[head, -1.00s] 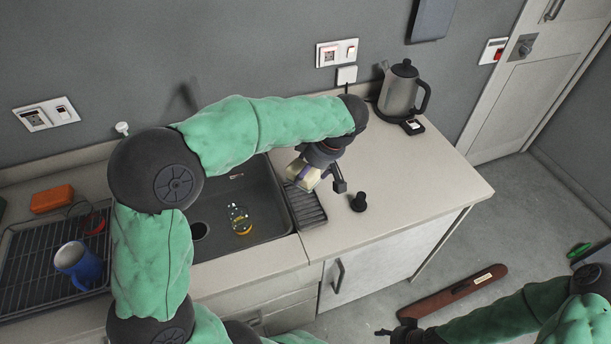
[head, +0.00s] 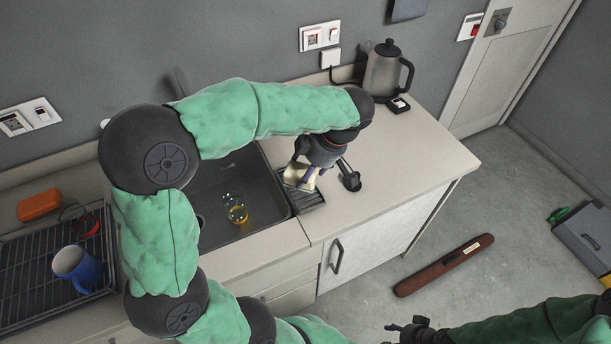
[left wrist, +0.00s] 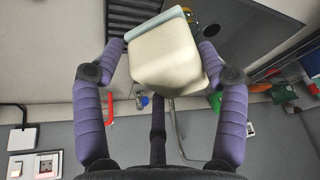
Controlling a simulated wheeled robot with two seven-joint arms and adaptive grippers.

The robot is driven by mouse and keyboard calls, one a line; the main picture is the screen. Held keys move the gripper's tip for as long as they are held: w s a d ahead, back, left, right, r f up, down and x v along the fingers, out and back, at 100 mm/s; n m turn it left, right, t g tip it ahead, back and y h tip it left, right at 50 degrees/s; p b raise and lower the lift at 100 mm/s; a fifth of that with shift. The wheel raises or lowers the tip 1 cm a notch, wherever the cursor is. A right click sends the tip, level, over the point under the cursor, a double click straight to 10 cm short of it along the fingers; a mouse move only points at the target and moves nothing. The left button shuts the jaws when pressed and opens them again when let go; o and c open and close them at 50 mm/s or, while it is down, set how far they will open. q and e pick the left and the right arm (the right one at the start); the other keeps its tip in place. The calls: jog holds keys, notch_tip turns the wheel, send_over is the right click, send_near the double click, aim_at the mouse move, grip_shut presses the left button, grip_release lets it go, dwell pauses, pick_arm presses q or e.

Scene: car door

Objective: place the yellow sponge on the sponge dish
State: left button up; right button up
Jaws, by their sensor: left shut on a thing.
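The yellow sponge (head: 297,172), pale cream-yellow, is between the purple fingers of my left gripper (head: 303,177), which is shut on it. In the left wrist view the sponge (left wrist: 168,60) fills the space between the two fingertips (left wrist: 165,52), with a blue-grey layer along its top edge in the picture. The dark ribbed sponge dish (head: 312,202) is on the counter right of the sink, under or just in front of the sponge; contact cannot be told. Its ribs (left wrist: 128,14) show behind the sponge. My right gripper (head: 408,330) is at the bottom edge, away from the counter.
A sink (head: 262,222) holding a yellow-liquid bottle (head: 235,210) lies left of the dish. A black knob-like item (head: 351,182) stands close to the right of my left gripper. A kettle (head: 386,75) stands at the back. The right counter (head: 425,155) is clear.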

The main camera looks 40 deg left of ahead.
pick_arm(q)
jog(key=w+a+f, duration=0.1)
jog(key=f, duration=0.1)
jog(key=w+a+f+b, duration=0.1)
jog(key=f, duration=0.1)
jog(key=w+a+f, duration=0.1)
jog(key=w+f, duration=0.1)
jog(key=shift+a+b, duration=0.35)
jog(key=shift+a, duration=0.05)
notch_tip(320, 180, down, 4)
jog(key=shift+w+a+r+b, duration=0.15)
jog(key=shift+r+b, duration=0.1)
jog(key=shift+b, duration=0.45)
jog(key=shift+r, duration=0.1)
jog(key=shift+f, duration=0.2)
jog(key=o, duration=1)
